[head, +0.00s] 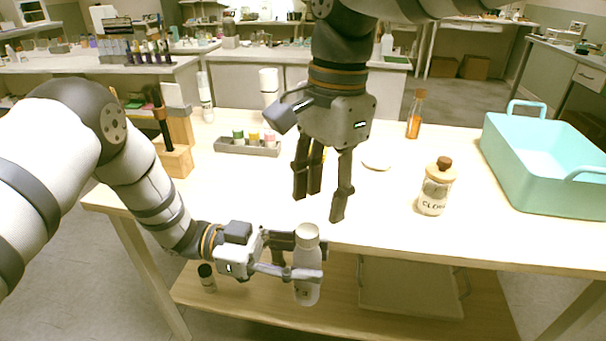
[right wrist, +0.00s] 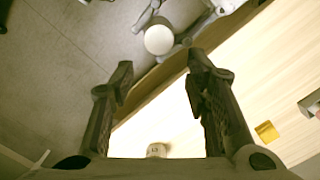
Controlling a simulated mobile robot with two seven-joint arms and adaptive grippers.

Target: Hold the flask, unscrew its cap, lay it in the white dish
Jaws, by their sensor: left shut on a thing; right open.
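My left gripper (head: 300,256) is shut on a white flask (head: 307,288) and holds it upright in front of the table's front edge. The flask's pale cap (head: 307,232) is on its top. In the right wrist view the cap (right wrist: 158,40) shows as a white disc from above, beyond the fingertips. My right gripper (head: 319,205) is open and empty, pointing down, above and behind the flask. Its two fingers also show in the right wrist view (right wrist: 160,68), apart from the cap. The small white dish (head: 376,164) lies on the table, right of my right gripper.
A corked jar (head: 433,190) and an amber bottle (head: 415,115) stand to the right. A teal crate (head: 540,190) is at the far right. A grey rack (head: 246,148) with small bottles and a wooden holder (head: 176,160) are at the left. The table's front middle is clear.

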